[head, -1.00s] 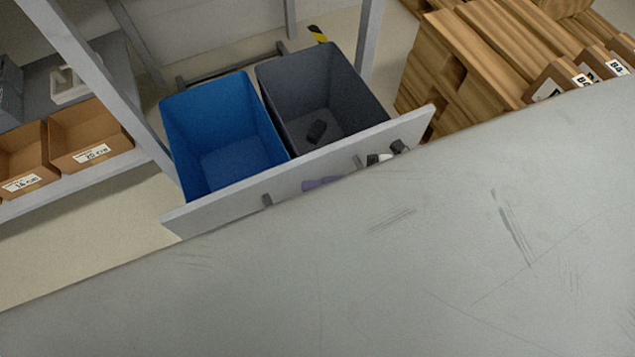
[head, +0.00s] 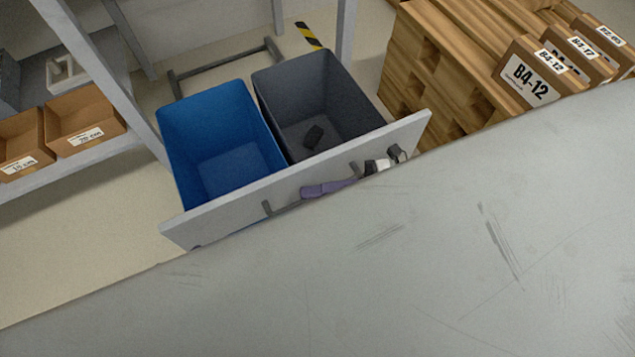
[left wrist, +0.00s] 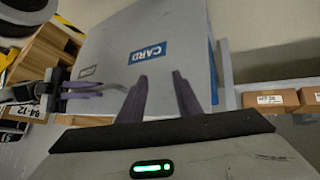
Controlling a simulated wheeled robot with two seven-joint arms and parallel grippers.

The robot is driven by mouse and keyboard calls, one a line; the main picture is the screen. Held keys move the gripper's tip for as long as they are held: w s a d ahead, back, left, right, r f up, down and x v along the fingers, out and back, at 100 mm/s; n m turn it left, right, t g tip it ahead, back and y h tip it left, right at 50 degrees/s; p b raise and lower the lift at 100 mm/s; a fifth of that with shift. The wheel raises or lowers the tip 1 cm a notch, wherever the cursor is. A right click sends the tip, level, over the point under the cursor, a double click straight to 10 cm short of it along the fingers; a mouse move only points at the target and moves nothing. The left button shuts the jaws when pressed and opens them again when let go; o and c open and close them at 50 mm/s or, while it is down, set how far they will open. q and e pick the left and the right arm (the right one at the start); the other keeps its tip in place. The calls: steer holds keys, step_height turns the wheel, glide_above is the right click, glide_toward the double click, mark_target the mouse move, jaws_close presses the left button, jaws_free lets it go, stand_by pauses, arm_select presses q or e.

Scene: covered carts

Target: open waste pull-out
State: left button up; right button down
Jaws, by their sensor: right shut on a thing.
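The waste pull-out stands out from its frame, with a light grey front panel (head: 235,212) bearing a bar handle (head: 267,208). A blue bin (head: 225,150) and a dark grey bin (head: 330,95) sit behind the panel. My right gripper (head: 312,190), with purple fingers, is shut on the handle and partly hidden by the grey surface in front. It also shows at the left of the left wrist view (left wrist: 100,90). There the panel (left wrist: 180,40) carries a blue CARD label (left wrist: 148,53). My left gripper (left wrist: 161,77) is open and empty in front of the panel.
A dark object (head: 314,135) lies in the grey bin. A shelf with cardboard boxes (head: 85,128) stands at the left. Wooden pallets (head: 420,65) and labelled cartons (head: 535,75) are at the right. A scratched grey surface (head: 400,270) fills the foreground. Floor shows at the left.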

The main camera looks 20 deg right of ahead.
steer(key=c, duration=1.8)
jaws_free()
arm_select(q)
steer(key=shift+s+a+f+p, duration=0.15)
steer(key=shift+a+p, duration=0.15)
steer(key=shift+p, duration=0.2)
arm_select(e)
steer(key=v, duration=1)
steer(key=shift+d, duration=0.15)
steer(key=shift+s, duration=0.1)
